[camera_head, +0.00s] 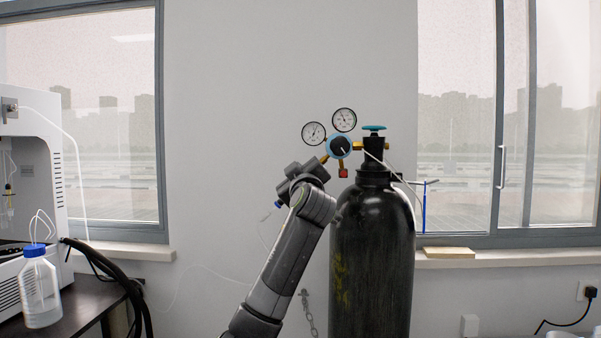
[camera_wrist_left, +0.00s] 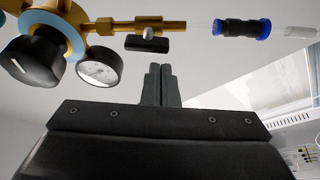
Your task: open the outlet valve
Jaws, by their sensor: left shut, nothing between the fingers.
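The outlet valve shows in the left wrist view as a small black lever handle (camera_wrist_left: 147,44) under a brass outlet pipe (camera_wrist_left: 110,27), with a grey stub above it. The lever lies roughly along the pipe. My left gripper (camera_wrist_left: 161,72) is shut and empty, its fingertips just below and right of the lever in that picture; I cannot tell whether they touch it. In the head view my left wrist covers the valve. The regulator (camera_head: 339,146), with a blue ring, black knob and two gauges, sits right of my wrist. My right gripper is not in view.
A tall black gas cylinder (camera_head: 372,260) with a blue-green top handwheel (camera_head: 374,128) stands right of my arm. A blue-and-black tube connector (camera_wrist_left: 235,28) is right of the valve. A bench with a blue-capped bottle (camera_head: 40,287) is far left.

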